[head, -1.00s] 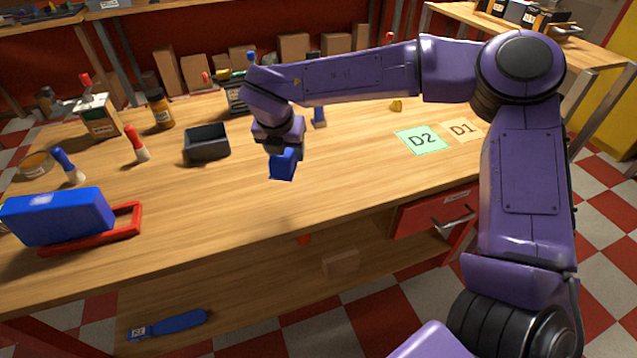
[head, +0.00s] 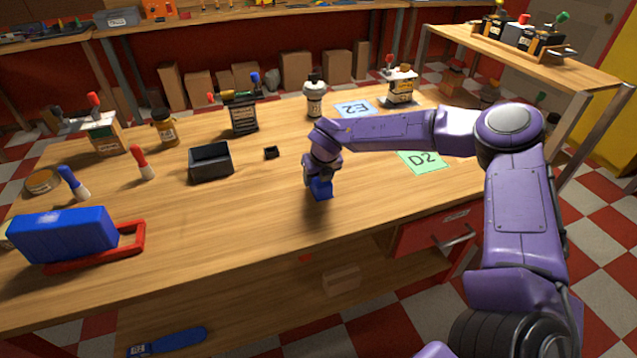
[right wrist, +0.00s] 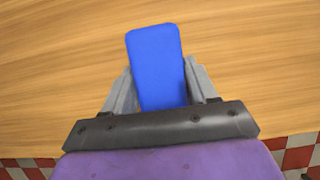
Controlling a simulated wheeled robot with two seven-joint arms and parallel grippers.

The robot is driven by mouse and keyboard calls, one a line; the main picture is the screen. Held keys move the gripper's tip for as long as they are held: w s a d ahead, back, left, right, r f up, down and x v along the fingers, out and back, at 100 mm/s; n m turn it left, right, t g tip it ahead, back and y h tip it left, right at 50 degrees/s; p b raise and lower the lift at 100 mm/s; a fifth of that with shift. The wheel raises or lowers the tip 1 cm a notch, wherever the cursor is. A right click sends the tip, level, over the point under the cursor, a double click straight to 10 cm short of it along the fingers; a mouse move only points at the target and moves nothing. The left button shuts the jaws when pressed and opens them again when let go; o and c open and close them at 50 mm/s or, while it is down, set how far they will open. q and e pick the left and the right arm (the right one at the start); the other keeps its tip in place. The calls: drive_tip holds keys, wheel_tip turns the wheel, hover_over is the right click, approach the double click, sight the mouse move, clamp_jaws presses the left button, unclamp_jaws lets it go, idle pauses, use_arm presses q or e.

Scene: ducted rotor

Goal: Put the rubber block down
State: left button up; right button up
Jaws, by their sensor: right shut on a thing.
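The blue rubber block (head: 320,188) is in my right gripper (head: 319,178), over the front middle of the wooden bench (head: 240,225). In the right wrist view, the block (right wrist: 157,65) stands between the two grey fingers of the gripper (right wrist: 159,85), which are shut on its sides. Its far end sticks out past the fingers, with bare bench wood behind it. Whether its lower end touches the wood I cannot tell. My left gripper is not in view.
Bare wood surrounds the block. A small black piece (head: 271,152) and a dark open bin (head: 211,162) lie to its left. A green D2 card (head: 423,161) is to the right, partly behind my arm. A larger blue block (head: 65,234) sits by a red frame (head: 138,238).

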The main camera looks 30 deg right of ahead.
drive_tip(key=shift+d+f, duration=0.15)
drive_tip(key=shift+f, duration=0.75)
drive_tip(key=shift+d+f, duration=0.1)
drive_tip(key=shift+f, duration=0.8)
drive_tip(key=o, duration=1)
drive_tip(key=shift+f, duration=0.1)
drive_tip(key=v, duration=1.2)
